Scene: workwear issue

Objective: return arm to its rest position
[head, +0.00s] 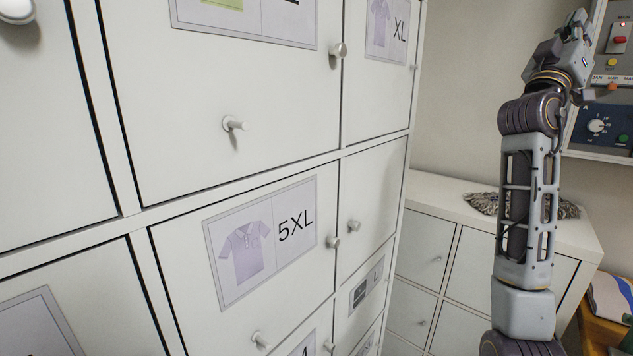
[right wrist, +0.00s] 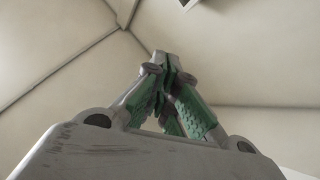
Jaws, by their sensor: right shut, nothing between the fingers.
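My right arm stands almost upright at the right side of the head view. Its gripper (head: 578,20) is at the top, raised in front of the wall and beside a control panel. In the right wrist view the gripper (right wrist: 170,68) points up toward the ceiling corner. Its green-padded fingers come together at the tips, shut, with nothing between them. My left gripper is in neither view.
A tall white cabinet (head: 190,90) with knobbed doors and shirt size labels fills the left and middle. A low white cabinet (head: 455,205) with a grey mop-like bundle (head: 520,205) stands behind my arm. The control panel (head: 604,85) hangs close at the right.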

